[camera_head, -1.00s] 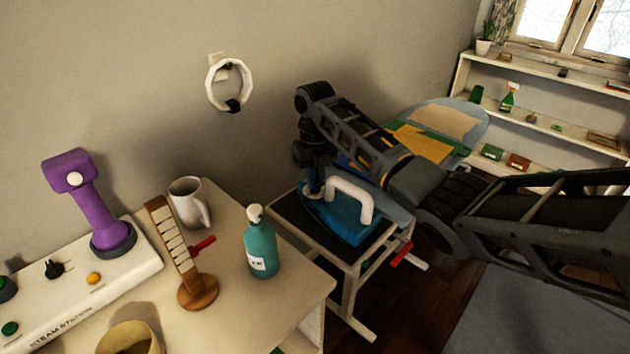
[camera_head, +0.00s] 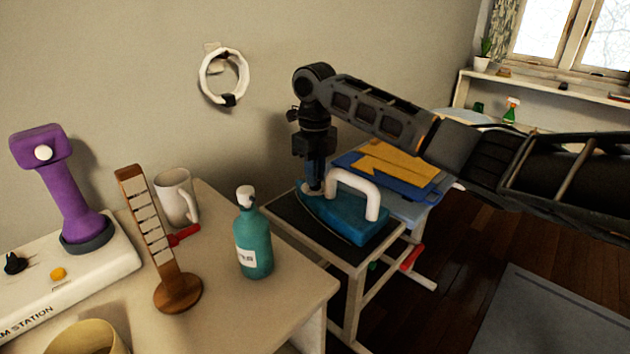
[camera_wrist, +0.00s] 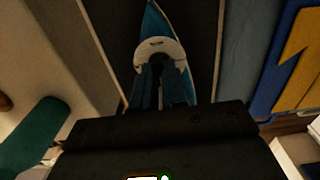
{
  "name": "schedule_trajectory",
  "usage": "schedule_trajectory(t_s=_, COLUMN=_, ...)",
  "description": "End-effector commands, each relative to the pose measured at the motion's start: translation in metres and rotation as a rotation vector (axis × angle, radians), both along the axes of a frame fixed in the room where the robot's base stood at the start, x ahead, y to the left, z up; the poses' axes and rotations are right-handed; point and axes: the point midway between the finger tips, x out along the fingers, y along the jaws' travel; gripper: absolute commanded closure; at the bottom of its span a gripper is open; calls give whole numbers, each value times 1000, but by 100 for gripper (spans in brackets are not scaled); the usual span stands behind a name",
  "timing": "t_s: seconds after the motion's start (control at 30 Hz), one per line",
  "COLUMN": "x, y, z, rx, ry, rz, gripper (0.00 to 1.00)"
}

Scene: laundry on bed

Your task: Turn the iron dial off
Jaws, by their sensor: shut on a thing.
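The blue iron (camera_head: 345,219) with a white arched handle (camera_head: 362,187) rests on the dark top of a small stand. My gripper (camera_head: 315,188) points down at the iron's front end, left of the handle. In the wrist view my gripper (camera_wrist: 164,85) has its two fingers at the pale round dial (camera_wrist: 160,50) on the iron, with the blue tip beyond it. The fingers are shut on the dial and hide part of it. The marking on the dial is too small to read.
A teal bottle (camera_head: 253,240), a wooden rack (camera_head: 160,245), a white mug (camera_head: 177,197) and a steam station (camera_head: 100,265) with a purple handle stand on the table at left. Folded cloths (camera_head: 395,165) lie behind the iron. A white ring (camera_head: 224,78) hangs on the wall.

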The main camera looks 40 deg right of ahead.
Motion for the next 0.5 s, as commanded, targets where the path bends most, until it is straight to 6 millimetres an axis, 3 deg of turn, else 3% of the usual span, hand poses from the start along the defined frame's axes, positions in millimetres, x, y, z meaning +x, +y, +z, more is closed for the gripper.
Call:
schedule_trajectory(t_s=0.47, x=1, y=0, z=2, rx=-1, ry=-4, rz=8, gripper=100)
schedule_trajectory(t_s=0.5, x=1, y=0, z=2, rx=-1, ry=-3, rz=8, gripper=84)
